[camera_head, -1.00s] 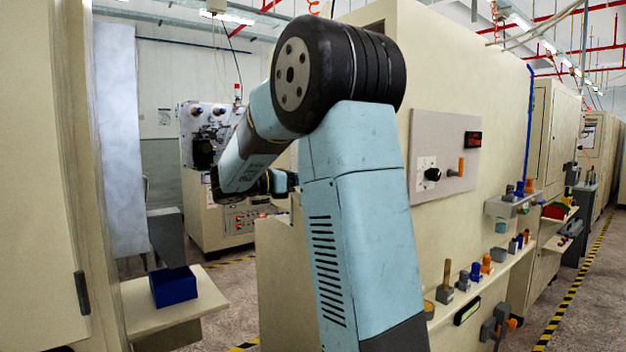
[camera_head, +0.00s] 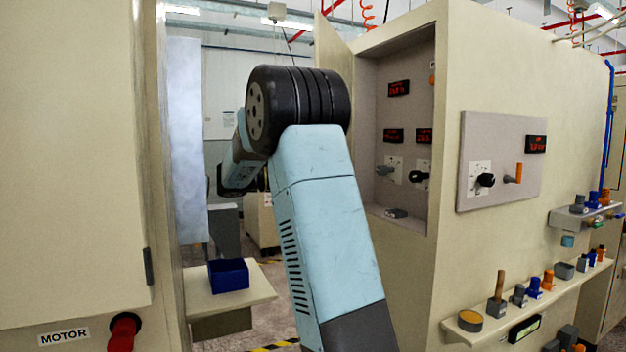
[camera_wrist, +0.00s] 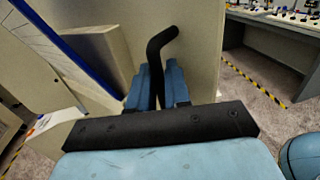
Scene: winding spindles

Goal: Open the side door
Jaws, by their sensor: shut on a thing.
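The side door (camera_head: 331,42) is a cream panel at the left edge of the cabinet's recess. It stands swung out, with its lower part hidden behind my arm in the head view. In the wrist view the door panel (camera_wrist: 205,50) fills the middle. Its black bent handle (camera_wrist: 160,42) runs down between the blue fingers of my gripper (camera_wrist: 157,82), which is shut on it. My gripper is hidden behind my arm in the head view.
The open recess (camera_head: 376,60) shows red displays and knobs. A control panel (camera_head: 525,140) and a shelf (camera_head: 540,300) with several small parts are on the cabinet's right face. At left, a blue box (camera_head: 228,275) sits on a ledge (camera_head: 259,288) beside a cream cabinet (camera_head: 70,150).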

